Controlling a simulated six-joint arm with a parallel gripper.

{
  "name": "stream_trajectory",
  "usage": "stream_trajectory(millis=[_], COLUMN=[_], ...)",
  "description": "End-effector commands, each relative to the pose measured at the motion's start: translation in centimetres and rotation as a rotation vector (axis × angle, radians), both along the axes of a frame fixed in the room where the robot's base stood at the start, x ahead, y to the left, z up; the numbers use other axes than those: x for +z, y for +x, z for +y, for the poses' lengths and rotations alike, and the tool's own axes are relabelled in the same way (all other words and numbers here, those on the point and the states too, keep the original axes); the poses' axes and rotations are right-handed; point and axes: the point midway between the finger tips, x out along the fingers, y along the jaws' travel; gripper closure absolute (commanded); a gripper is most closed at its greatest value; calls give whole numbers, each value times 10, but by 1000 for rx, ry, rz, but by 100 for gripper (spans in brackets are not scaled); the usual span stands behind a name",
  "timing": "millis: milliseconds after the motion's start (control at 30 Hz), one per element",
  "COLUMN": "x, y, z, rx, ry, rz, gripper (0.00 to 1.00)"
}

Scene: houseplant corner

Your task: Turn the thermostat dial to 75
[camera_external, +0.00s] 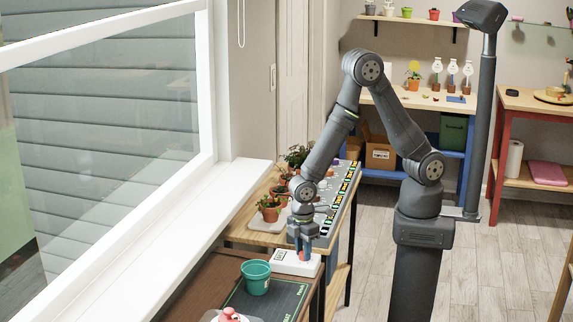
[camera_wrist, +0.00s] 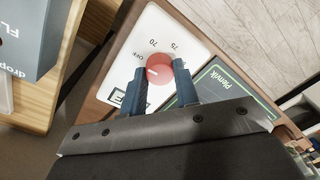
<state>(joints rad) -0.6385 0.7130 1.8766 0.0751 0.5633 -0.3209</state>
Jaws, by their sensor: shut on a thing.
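The white thermostat (camera_external: 284,264) lies flat at the near bench's far end; in the wrist view its plate (camera_wrist: 190,42) reads OFF, 70 and 75. The round red dial (camera_wrist: 158,66) sits on it, mostly hidden in the external view. A small pale mark on the dial's left part seems to face the OFF side, but I cannot read the exact setting. My gripper (camera_wrist: 160,80) points down with one finger on each side of the dial and is shut on it. In the external view my gripper (camera_external: 301,250) stands over the thermostat.
A teal pot (camera_external: 256,279) stands close in front on a dark green mat (camera_external: 285,300). Potted plants (camera_external: 269,209) stand on the bench behind. The white window sill (camera_external: 160,250) runs along the left. A grey-blue box (camera_wrist: 25,35) shows at the wrist view's upper left.

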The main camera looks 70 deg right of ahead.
Motion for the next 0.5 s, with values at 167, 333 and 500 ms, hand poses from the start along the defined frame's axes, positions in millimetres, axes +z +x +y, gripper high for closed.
stream_trajectory(millis=[167,333,500], x=[1,1,1], y=[0,0,0], z=[0,0,-1], rx=[-125,-281,-443], ry=[0,0,0], rz=[1,1,0], gripper=[95,95,95])
